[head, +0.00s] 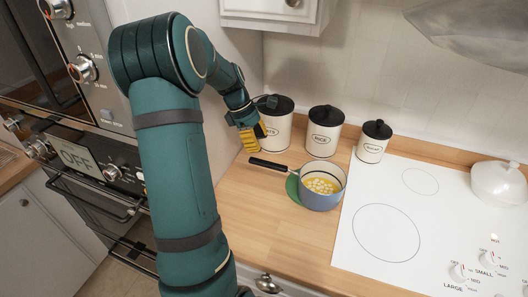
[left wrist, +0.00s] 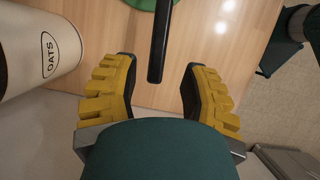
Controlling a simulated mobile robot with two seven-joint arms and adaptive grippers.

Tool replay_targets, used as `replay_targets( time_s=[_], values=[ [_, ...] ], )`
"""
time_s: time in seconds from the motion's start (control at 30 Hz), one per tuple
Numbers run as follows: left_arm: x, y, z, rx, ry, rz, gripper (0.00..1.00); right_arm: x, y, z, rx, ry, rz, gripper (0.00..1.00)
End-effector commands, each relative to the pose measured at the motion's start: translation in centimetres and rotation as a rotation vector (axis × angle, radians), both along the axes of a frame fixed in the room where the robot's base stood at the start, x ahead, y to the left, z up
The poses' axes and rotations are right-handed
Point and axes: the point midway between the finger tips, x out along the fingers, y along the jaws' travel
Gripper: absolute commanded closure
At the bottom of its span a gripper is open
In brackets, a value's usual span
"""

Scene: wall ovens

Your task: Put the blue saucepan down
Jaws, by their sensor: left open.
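The blue saucepan (head: 319,197) stands on the wooden counter (head: 245,205), partly over a green round mat (head: 293,190), with pale round pieces in yellow contents inside. Its black handle (head: 268,165) points left and also shows in the left wrist view (left wrist: 159,40). My left gripper (head: 252,137) is just behind the handle end in the head view. In the left wrist view its yellow fingers (left wrist: 158,92) are apart, with the handle's end at the gap between them and not gripped. My right gripper is not in view.
Several white canisters with black lids stand along the wall; the oats canister (head: 274,125) is close beside my left gripper. A white cooktop (head: 420,215) with a white lidded pot (head: 498,184) is to the right. Wall ovens (head: 75,165) are at left.

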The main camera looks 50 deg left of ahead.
Motion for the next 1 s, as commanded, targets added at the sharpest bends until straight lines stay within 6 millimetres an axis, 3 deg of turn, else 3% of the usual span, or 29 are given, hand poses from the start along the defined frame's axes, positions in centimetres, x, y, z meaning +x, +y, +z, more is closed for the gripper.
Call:
replay_targets(
  time_s=[0.1,0.27,1.0],
  values=[
    [-0.3,0.5,1.5,0.001,-0.001,0.001,0.56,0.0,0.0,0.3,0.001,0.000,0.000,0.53],
    [-0.5,0.8,2.3,0.000,0.000,0.000,0.56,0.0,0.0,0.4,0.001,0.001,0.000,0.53],
    [-0.6,0.8,2.4,0.000,0.000,0.000,0.56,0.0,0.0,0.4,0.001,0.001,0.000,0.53]
  ],
)
